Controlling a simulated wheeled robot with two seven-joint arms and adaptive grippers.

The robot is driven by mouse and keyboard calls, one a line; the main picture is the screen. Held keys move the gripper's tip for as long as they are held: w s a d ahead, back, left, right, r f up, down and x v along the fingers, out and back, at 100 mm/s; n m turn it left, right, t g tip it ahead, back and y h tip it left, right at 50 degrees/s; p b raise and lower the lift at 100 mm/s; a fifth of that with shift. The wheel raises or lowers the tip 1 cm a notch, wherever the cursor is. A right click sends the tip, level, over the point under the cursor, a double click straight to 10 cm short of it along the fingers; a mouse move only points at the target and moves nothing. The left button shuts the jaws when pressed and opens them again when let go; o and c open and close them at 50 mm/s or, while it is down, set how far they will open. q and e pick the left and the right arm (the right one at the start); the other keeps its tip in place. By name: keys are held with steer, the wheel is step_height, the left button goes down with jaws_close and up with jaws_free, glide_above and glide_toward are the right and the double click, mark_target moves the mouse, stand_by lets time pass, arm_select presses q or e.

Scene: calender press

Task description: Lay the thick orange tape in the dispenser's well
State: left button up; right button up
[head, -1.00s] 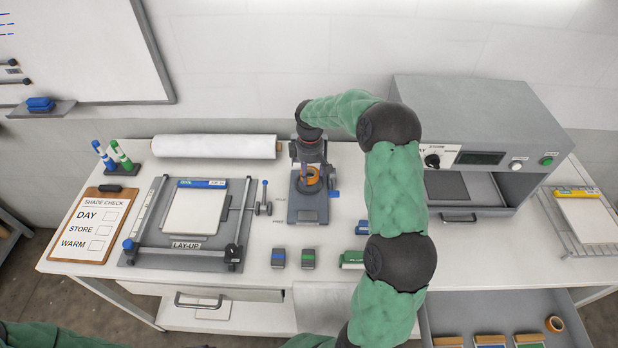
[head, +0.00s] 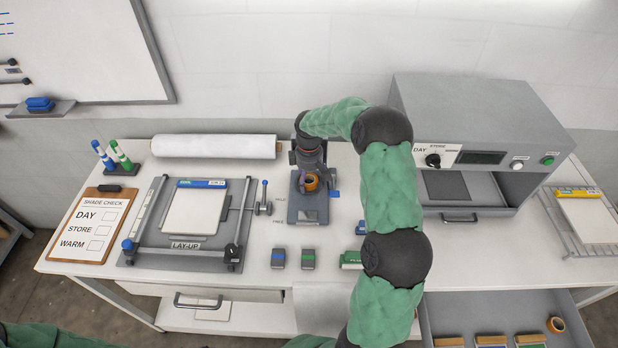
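The thick orange tape (head: 311,183) is a short roll low over the grey dispenser (head: 307,214) at the middle of the bench. My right gripper (head: 304,181) reaches down from behind it, with its fingers at the tape's left wall, and appears shut on it. The hand hides much of the dispenser's back part and well, so I cannot tell whether the tape touches the well's floor. My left gripper is out of view; only green parts of my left arm show at the bottom left.
A lay-up board (head: 180,258) stands left of the dispenser, and a white roll (head: 215,147) lies behind. Small blue and green blocks (head: 308,259) lie in front. An open drawer (head: 500,303) at lower right holds another tape roll (head: 555,324).

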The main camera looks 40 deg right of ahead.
step_height(320, 180, up, 8)
steer(key=shift+p, duration=0.45)
steer(key=shift+f, duration=0.15)
stand_by(0.4)
